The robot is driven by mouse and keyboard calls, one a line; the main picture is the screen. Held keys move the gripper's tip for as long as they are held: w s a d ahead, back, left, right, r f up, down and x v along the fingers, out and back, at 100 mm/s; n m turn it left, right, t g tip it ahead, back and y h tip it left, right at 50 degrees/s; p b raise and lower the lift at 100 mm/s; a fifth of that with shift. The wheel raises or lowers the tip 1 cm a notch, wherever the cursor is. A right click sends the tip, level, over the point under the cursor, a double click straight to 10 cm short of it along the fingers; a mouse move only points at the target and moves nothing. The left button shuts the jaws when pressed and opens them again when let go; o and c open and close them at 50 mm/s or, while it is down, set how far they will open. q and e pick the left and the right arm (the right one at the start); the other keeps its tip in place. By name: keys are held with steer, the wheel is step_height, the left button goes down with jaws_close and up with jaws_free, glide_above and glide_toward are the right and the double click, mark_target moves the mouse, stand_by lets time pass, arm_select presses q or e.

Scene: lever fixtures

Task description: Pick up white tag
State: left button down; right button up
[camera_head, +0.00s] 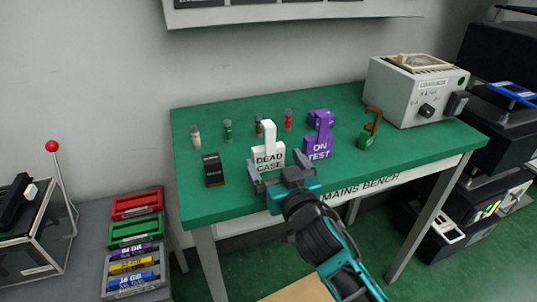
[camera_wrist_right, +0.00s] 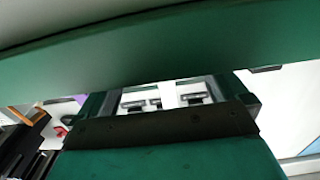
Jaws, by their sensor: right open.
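The white tag (camera_head: 268,157) stands upright near the front edge of the green bench. It is a block lettered DEAD CASE with a narrow stem on top. My right gripper (camera_head: 278,168) is open in front of the tag, its fingers spread to either side of the tag's lower front. The head view does not show clearly whether they touch it. In the right wrist view, a white shape (camera_wrist_right: 168,95), likely the tag, shows between the fingers. My left gripper is not in view.
A purple ON TEST tag (camera_head: 318,140) stands just right of the white one. A black block (camera_head: 212,170) is to its left. Several small coloured cylinders stand behind. A green piece with a brown lever (camera_head: 368,135) and a grey machine (camera_head: 415,92) are farther right.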

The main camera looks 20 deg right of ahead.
mark_target(270, 157)
steer(key=shift+w+a+r, duration=0.1)
steer(key=shift+w+a, duration=0.05)
steer(key=shift+w, duration=1.05)
steer(key=shift+w+a, duration=0.15)
steer(key=shift+w, duration=1)
steer(key=c, duration=1)
steer(key=shift+o, duration=0.2)
